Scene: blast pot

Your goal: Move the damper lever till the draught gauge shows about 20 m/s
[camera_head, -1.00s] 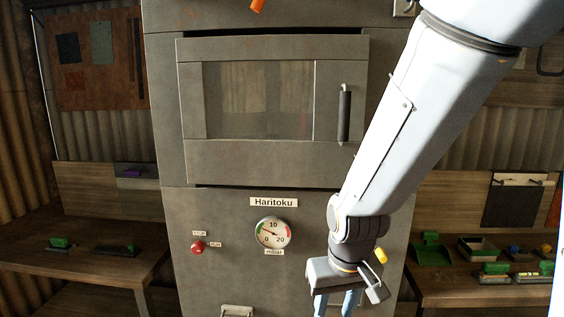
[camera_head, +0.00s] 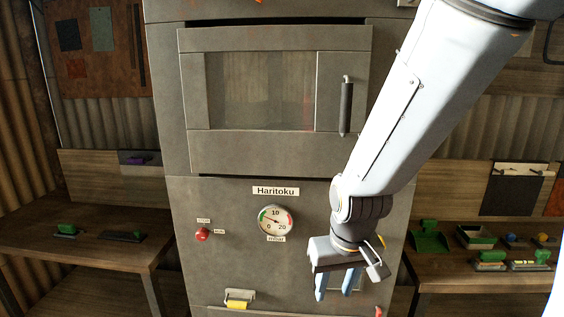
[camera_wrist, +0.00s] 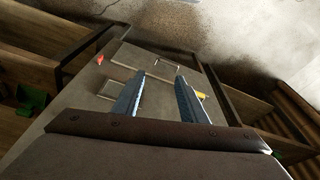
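No lever that I can surely tell as the damper lever shows now, and no gauge marked in m/s. A round gauge (camera_head: 276,222) on the grey cabinet is marked 0, 10, 20 and mbar; its needle points left and slightly up, between 0 and 10. My gripper (camera_head: 337,290) is open and empty in front of the cabinet's lower right, right of and below this gauge. In the wrist view its two fingers (camera_wrist: 160,78) stand apart over the cabinet front, with nothing between them.
A cabinet door with a window (camera_head: 260,92) has a dark upright handle (camera_head: 346,106). A red knob (camera_head: 202,234) is left of the gauge. A yellow handle (camera_head: 237,304) and a red piece (camera_head: 378,311) show low down. Benches with tools (camera_head: 90,250) (camera_head: 480,285) stand either side.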

